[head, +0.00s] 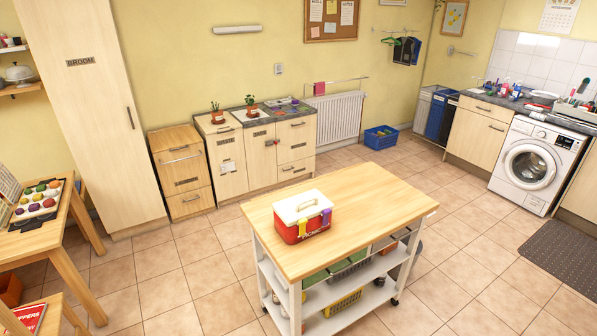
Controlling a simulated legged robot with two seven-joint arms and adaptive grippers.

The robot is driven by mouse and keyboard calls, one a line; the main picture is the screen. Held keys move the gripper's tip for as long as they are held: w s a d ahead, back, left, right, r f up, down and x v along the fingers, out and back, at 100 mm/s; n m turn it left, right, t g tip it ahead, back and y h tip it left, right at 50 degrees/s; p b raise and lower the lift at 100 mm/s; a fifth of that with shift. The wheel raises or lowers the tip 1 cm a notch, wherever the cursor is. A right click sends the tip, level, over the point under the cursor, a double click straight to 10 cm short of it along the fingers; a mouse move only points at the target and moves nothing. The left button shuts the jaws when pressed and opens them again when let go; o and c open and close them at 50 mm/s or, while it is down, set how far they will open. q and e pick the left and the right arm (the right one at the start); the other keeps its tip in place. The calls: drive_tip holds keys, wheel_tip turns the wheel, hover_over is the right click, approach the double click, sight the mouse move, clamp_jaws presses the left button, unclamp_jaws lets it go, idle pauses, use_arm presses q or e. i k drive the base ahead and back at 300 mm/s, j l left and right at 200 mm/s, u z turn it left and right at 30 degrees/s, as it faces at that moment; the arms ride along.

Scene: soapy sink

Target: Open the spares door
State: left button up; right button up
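A low wooden cabinet run (263,158) stands against the back wall, left of the radiator. All these fronts look shut. The labels are too small to read, so I cannot tell which door is the spares door. Neither of my grippers is in view.
A wheeled island (390,200) with a red-and-white box (302,215) on it stands in the foreground, before the cabinets. A drawer unit (181,172) and a tall cabinet labelled BROOM (95,120) stand left. Tiled floor (205,255) is clear between the island and cabinets.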

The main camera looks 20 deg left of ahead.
sight(300, 167)
drive_tip(key=i+j+u, duration=0.15)
drive_tip(key=j, duration=0.15)
drive_tip(key=j+u, duration=0.15)
drive_tip(key=j, duration=0.2)
drive_tip(key=i+j+u, duration=1.25)
drive_tip(key=i, duration=0.2)
drive_tip(key=i+l+z, duration=0.1)
drive_tip(key=i+z, duration=0.15)
drive_tip(key=i, duration=0.4)
drive_tip(key=i+j+z, duration=0.1)
drive_tip(key=i+z, duration=0.2)
drive_tip(key=i, duration=0.4)
drive_tip(key=i+j+z, duration=0.25)
drive_tip(key=i, duration=0.4)
drive_tip(key=i+l+z, duration=0.1)
drive_tip(key=i+z, duration=0.3)
drive_tip(key=i, duration=0.15)
drive_tip(key=i+j+z, duration=0.1)
drive_tip(key=i+z, duration=0.3)
drive_tip(key=i, duration=0.15)
drive_tip(key=i+j+z, duration=0.25)
drive_tip(key=i+z, duration=0.15)
drive_tip(key=i, duration=0.15)
